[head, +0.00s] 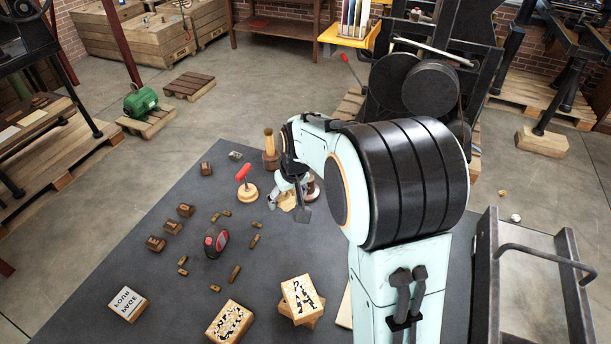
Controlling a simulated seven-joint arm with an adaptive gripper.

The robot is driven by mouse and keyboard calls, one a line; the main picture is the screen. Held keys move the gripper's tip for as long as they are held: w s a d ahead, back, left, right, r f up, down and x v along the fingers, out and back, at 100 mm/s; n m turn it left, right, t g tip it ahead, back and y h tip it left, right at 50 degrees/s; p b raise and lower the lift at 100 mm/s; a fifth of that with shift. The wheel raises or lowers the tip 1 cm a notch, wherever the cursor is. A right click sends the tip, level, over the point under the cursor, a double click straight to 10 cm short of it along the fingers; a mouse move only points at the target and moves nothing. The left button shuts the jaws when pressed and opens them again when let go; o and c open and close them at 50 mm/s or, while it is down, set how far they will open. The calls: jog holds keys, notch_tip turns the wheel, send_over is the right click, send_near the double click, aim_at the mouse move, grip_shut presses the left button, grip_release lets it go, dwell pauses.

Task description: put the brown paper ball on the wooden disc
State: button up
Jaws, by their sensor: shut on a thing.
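My gripper (289,205) is low over the dark grey table, with its fingers on either side of a small tan-brown crumpled lump. This looks like the brown paper ball (287,198), and the gripper is shut on it. The fingers hide part of the ball, and I cannot tell whether it touches the table. A round pale wooden disc (249,195) lies just left of the gripper.
A wooden-handled tool (270,150) stands behind the gripper. A round brown thing (313,190) sits right beside it, partly hidden. A red and black object (215,241), small brown blocks (173,227) and lettered blocks (128,304) lie left and front.

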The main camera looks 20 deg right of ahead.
jog(key=w+d, duration=0.1)
jog(key=w+d+r, duration=0.1)
jog(key=d, duration=0.1)
jog(key=w+d+r, duration=0.1)
jog(key=shift+w+d, duration=0.15)
jog(key=shift+w, duration=0.15)
jog(key=d, duration=0.1)
jog(key=d+f, duration=0.1)
jog(key=w+d+m, duration=0.1)
jog(key=shift+d+f, duration=0.15)
jog(key=shift+d, duration=0.15)
jog(key=w+d+f, duration=0.2)
jog(key=w+f, duration=0.1)
jog(key=w, duration=0.4)
jog(key=shift+w+f, duration=0.3)
jog(key=shift+f, duration=0.05)
jog(key=w+f, duration=0.1)
jog(key=f, duration=0.1)
jog(key=w+d+f, duration=0.1)
jog(key=w+f, duration=0.1)
jog(key=shift+w+f, duration=0.25)
jog(key=shift+w, duration=0.05)
jog(key=shift+w+d+f, duration=0.2)
jog(key=shift+w+f, duration=0.35)
jog(key=shift+f, duration=0.05)
jog(key=shift+s+x, duration=0.2)
jog(key=shift+x, duration=0.6)
jog(key=shift+s+x, duration=0.15)
jog(key=shift+x, duration=0.6)
